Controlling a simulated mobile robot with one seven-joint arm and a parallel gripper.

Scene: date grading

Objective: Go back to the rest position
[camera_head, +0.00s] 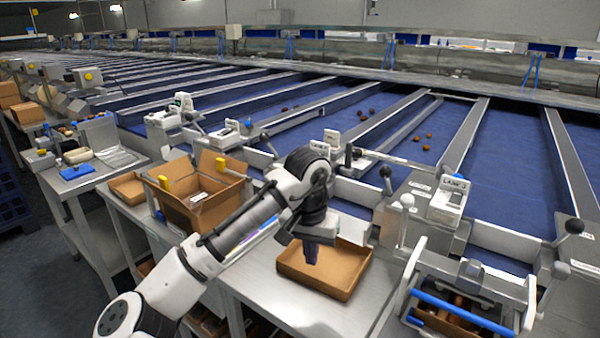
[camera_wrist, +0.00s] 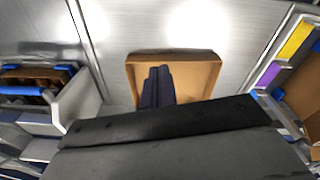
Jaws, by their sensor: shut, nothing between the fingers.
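My gripper (camera_head: 311,253) hangs at the end of my white and black arm, pointing down over a shallow cardboard tray (camera_head: 347,283) on the metal bench. Its dark fingers are shut together with nothing between them. In the wrist view my gripper (camera_wrist: 158,84) shows in front of the same tray (camera_wrist: 205,76). The visible part of the tray's floor looks bare. I cannot tell how far the fingertips are above the tray.
An open cardboard box (camera_head: 215,205) with yellow clips stands left on the bench. A clamp device with blue bars (camera_head: 465,312) stands at the right. Blue conveyor lanes (camera_head: 400,140) with several dates run behind. Bare bench (camera_head: 290,310) lies in front of the tray.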

